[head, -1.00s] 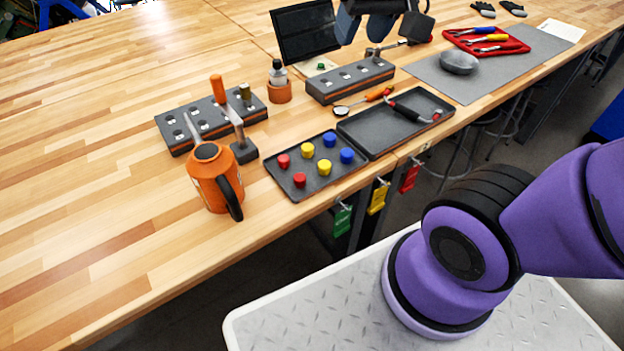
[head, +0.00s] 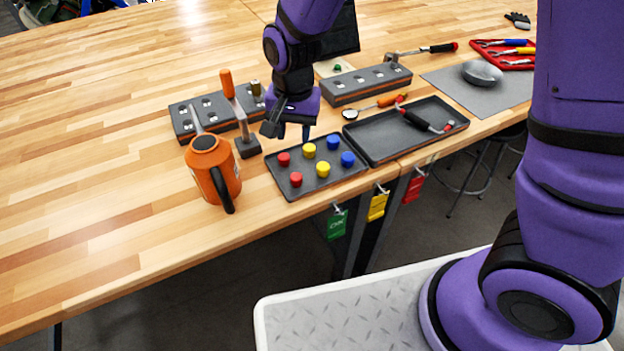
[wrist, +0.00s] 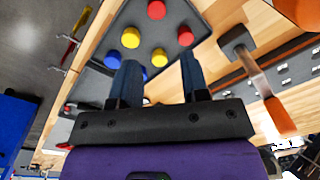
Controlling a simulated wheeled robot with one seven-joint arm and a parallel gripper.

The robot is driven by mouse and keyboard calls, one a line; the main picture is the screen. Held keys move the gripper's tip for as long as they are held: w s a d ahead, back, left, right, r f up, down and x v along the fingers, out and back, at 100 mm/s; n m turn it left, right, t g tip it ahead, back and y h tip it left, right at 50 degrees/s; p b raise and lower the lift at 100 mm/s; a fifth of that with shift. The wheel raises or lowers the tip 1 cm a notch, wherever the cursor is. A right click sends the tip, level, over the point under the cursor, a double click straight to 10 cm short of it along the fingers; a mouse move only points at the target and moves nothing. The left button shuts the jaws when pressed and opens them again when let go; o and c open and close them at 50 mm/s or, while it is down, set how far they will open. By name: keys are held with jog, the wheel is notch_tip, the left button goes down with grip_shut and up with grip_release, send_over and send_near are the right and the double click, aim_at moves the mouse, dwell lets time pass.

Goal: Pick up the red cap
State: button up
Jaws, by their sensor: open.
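Two red caps stand on the small dark tray (head: 303,166): one (head: 284,159) near its left edge and another (head: 296,179) nearer the front. In the wrist view they show as a cap at the top (wrist: 156,9) and a cap below it to the right (wrist: 185,36). Yellow caps (head: 322,170) and blue caps (head: 348,158) share the tray. My gripper (head: 286,133) is open and empty, above the tray's back left side. In the wrist view its fingers (wrist: 159,57) point towards the caps, apart from both red ones.
An orange jug (head: 213,172) and an orange-handled hammer (head: 248,147) stand left of the tray. A slotted block (head: 190,128) lies behind them. A larger tray (head: 375,141) with a red-handled tool adjoins on the right. The table's front left is clear.

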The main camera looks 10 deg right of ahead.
aim_at(296, 176)
jog(key=f, duration=1.4)
jog(key=shift+s, duration=0.2)
grip_shut()
